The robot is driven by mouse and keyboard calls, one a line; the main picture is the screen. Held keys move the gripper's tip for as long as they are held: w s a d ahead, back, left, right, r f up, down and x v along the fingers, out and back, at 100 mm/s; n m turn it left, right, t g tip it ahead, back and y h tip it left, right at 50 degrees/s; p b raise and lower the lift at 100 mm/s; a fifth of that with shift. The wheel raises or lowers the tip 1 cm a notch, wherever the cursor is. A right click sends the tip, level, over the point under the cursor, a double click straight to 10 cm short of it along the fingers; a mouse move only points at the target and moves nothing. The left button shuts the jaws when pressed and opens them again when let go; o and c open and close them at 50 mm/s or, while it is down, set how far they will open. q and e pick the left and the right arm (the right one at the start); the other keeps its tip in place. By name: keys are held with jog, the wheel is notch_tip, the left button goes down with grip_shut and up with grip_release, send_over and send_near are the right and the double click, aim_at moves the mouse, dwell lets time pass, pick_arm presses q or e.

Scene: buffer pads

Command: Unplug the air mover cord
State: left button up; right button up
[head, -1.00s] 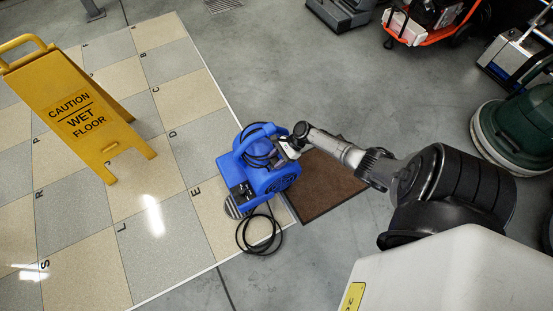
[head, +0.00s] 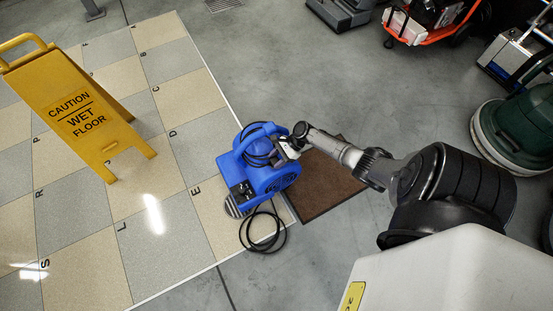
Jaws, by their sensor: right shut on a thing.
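The blue air mover (head: 265,178) stands at the edge of the tiled area, partly over a brown mat. Its black cord (head: 262,232) lies in loops on the floor in front of it, and more dark cord is wrapped near its top handle. My right gripper (head: 287,150) is at the upper right side of the air mover, by the handle and wrapped cord. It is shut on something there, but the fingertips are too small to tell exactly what. My left gripper is not in view. I cannot make out a plug or outlet.
A yellow wet floor sign (head: 75,105) stands on the tiles at the left. The brown mat (head: 332,185) lies under my right arm. Floor machines, including a green one (head: 520,128), line the right and top edges. Grey floor above the air mover is clear.

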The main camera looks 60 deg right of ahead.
jog(key=o, duration=1.1)
jog(key=shift+c, duration=0.2)
jog(key=shift+o, duration=1.2)
jog(key=p+v, duration=0.7)
jog(key=v, duration=0.7)
jog(key=shift+w+f, duration=0.1)
jog(key=shift+w, duration=0.05)
